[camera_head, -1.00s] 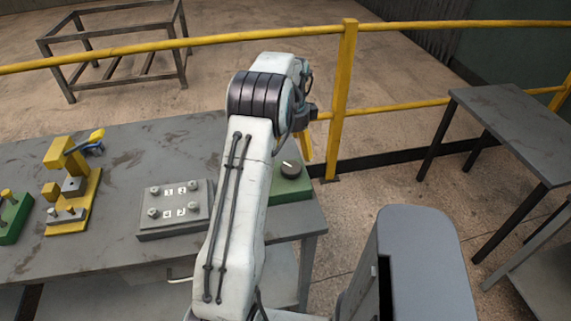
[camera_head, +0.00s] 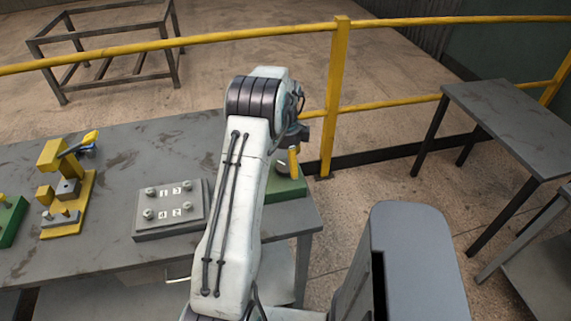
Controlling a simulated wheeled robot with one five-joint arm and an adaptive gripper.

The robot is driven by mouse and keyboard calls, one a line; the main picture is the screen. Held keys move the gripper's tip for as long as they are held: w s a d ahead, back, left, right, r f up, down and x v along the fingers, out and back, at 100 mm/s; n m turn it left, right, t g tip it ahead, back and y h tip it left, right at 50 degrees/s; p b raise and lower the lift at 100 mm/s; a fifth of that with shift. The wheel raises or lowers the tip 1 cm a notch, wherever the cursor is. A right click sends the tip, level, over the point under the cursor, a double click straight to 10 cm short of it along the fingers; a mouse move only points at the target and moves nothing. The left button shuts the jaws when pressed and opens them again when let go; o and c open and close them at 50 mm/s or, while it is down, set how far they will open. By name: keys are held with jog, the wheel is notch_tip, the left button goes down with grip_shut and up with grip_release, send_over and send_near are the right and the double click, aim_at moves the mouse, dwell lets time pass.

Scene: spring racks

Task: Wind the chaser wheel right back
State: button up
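A green box (camera_head: 287,189) sits at the right end of the grey workbench. The dark round knob on its top is now mostly hidden behind my arm and gripper; I cannot tell for sure that it is the chaser wheel. My gripper (camera_head: 294,162) shows only as a yellow finger over the top of this box, right of my white arm. Whether it touches the knob, and whether its fingers are open or shut, I cannot tell.
A grey plate with numbered bolts (camera_head: 168,231) lies on the workbench (camera_head: 120,150) left of my arm. A yellow clamp fixture (camera_head: 78,212) and another green block (camera_head: 8,222) stand farther left. A yellow railing (camera_head: 334,95) runs behind. Another grey table (camera_head: 510,125) stands right.

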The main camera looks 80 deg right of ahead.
jog(key=shift+f, duration=0.8)
jog(key=shift+c, duration=0.2)
jog(key=c, duration=1.2)
jog(key=shift+o, duration=0.2)
jog(key=n+b, duration=0.1)
jog(key=n, duration=0.4)
jog(key=shift+n+b, duration=0.4)
jog(key=n+b, duration=0.1)
jog(key=n, duration=1.1)
jog(key=shift+n+b, duration=0.3)
jog(key=shift+n, duration=0.1)
jog(key=n, duration=0.4)
jog(key=shift+n, duration=0.7)
